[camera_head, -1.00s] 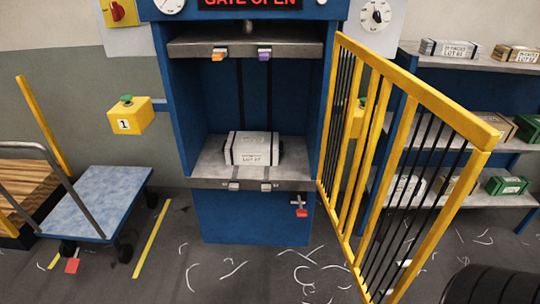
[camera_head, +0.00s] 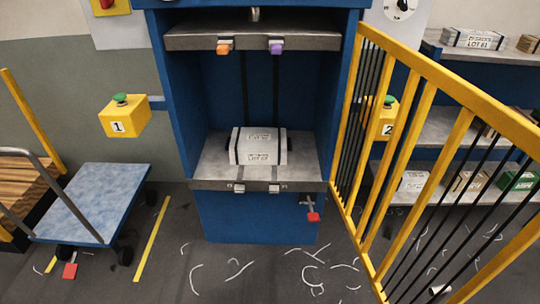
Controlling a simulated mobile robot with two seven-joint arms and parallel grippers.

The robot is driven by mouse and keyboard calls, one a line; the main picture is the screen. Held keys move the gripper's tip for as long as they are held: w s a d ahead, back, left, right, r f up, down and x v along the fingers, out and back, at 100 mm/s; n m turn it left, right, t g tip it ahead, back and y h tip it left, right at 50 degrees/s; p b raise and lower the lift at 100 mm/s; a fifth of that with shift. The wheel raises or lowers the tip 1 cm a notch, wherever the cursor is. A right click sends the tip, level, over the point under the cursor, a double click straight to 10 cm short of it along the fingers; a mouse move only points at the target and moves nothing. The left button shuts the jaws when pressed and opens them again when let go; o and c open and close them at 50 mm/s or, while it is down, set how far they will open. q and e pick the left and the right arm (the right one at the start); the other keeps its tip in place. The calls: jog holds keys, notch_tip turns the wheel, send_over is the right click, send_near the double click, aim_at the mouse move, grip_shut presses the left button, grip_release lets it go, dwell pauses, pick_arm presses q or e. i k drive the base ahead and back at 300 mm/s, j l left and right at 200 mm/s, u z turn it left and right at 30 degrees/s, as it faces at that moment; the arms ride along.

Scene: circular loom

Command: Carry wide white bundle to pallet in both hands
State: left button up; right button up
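The wide white bundle (camera_head: 258,148) sits on the grey lower platen (camera_head: 215,165) inside the blue press. Dark bands run around it, a dark piece juts from its sides, and its front carries a printed lot label. Another whitish bundle (camera_head: 414,181) lies on a lower shelf at the right, behind the gate bars. No pallet can be told for certain; a slatted wooden surface (camera_head: 22,180) shows at the left edge, partly hidden behind a cart handle. Neither of my grippers is in view.
The yellow gate (camera_head: 425,85) stands open at the right, reaching toward me. A blue-topped cart (camera_head: 95,203) stands at the left. Yellow button boxes (camera_head: 124,117) flank the press. A red pedal-like piece (camera_head: 313,217) hangs at its front. White scraps litter the dark floor.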

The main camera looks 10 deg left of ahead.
aim_at(245, 146)
jog(key=i+j+z, duration=0.2)
jog(key=z, duration=0.2)
jog(key=i+j+z, duration=0.2)
jog(key=z, duration=0.2)
